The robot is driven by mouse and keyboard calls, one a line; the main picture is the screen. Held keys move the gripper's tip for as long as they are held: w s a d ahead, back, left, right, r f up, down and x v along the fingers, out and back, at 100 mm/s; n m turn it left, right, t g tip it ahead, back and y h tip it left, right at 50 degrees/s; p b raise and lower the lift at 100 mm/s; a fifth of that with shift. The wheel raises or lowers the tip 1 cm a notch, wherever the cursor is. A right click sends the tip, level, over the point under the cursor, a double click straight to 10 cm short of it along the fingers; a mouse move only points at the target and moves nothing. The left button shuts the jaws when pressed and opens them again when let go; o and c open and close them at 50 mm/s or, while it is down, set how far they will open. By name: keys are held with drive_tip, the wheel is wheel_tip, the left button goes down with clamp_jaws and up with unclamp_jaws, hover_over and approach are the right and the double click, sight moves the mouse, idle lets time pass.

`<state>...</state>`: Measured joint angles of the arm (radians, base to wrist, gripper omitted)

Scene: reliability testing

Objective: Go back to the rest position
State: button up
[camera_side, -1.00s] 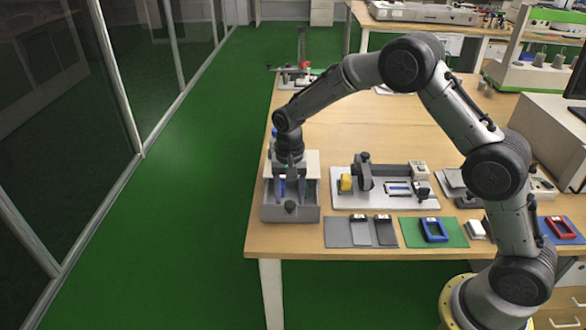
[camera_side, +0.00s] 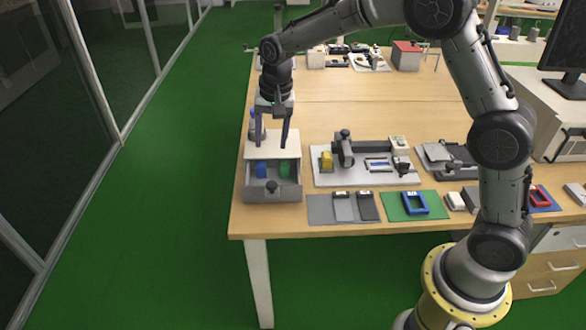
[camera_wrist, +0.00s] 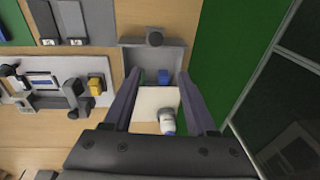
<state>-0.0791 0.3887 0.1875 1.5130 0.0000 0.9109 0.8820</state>
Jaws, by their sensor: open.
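My gripper (camera_side: 271,142) is open and empty, pointing down above a grey drawer box with a white top (camera_side: 262,150). In the wrist view my gripper (camera_wrist: 158,78) shows its two fingers spread apart over the box. The box's drawer (camera_side: 272,196) is pulled out toward the front. A blue block (camera_side: 261,169) and a green block (camera_side: 284,169) lie inside it. In the wrist view the green block is partly hidden by a finger.
Right of the box is a grey fixture plate (camera_side: 330,178) with a yellow part and a clamp. In front lie a grey mat (camera_side: 320,209), a green mat (camera_side: 432,205) with a blue frame, and a blue mat with a red frame (camera_side: 540,196). The table's middle is clear.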

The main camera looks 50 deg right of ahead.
drive_tip(key=s+d+r+n+t, duration=0.2)
drive_tip(key=s+d+r+t, duration=0.15)
drive_tip(key=s+r, duration=1.3)
drive_tip(key=s+f+n, duration=0.3)
drive_tip(key=s, duration=0.5)
drive_tip(key=s+f+n, duration=0.3)
drive_tip(key=s+n, duration=0.1)
drive_tip(key=s, duration=0.4)
drive_tip(key=shift+d+f, duration=0.2)
drive_tip(key=shift+f, duration=0.15)
